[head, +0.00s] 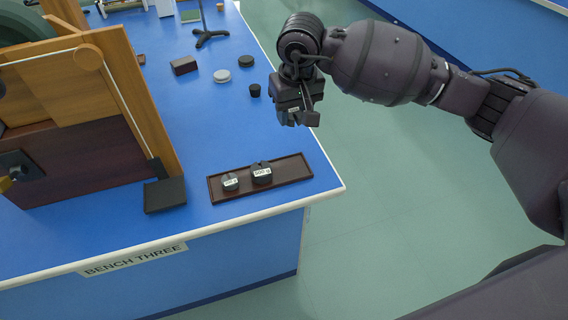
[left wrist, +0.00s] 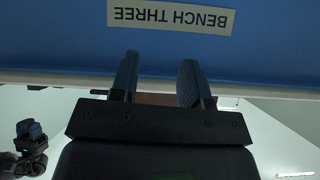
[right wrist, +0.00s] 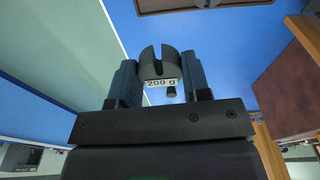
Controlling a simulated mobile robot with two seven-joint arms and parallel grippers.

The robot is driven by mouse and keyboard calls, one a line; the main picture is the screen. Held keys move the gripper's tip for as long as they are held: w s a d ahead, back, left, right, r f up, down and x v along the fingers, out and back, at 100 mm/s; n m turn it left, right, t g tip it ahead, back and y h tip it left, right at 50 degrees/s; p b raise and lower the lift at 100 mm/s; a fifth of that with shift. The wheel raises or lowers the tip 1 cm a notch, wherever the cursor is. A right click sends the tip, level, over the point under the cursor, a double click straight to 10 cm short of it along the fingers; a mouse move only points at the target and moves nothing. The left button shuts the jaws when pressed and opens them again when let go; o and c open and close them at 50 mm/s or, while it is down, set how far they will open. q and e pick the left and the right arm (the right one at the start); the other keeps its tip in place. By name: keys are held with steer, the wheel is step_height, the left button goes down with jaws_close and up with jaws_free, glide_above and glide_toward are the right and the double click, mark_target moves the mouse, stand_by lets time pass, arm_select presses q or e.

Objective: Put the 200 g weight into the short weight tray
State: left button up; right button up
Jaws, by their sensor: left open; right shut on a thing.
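My right gripper (head: 297,112) is above the right edge of the blue bench, beyond the brown tray, in the head view. In the right wrist view it (right wrist: 160,74) is shut on a dark slotted 200 g weight (right wrist: 152,62), label facing the camera. A shallow brown weight tray (head: 290,170) lies near the bench's front right corner. It holds a 500 g weight (head: 262,177) and a smaller labelled weight (head: 230,182) in its left and middle parts; its right end is bare. My left gripper (left wrist: 158,80) is open and empty in the left wrist view, facing the bench front.
A wooden apparatus (head: 110,110) stands at the left, with a flat dark block (head: 165,194) beside its foot.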

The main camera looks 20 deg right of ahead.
glide_above(291, 167)
steer(key=f, duration=1)
steer(key=shift+s+f+b, duration=0.2)
steer(key=shift+f+b, duration=0.05)
steer(key=shift+b, duration=0.15)
steer(key=shift+f, duration=0.65)
steer(key=shift+d+f, duration=0.1)
steer(key=shift+f, duration=1.85)
steer(key=shift+b, duration=0.3)
steer(key=o, duration=0.6)
steer(key=shift+f, duration=0.15)
steer(key=shift+o, duration=0.8)
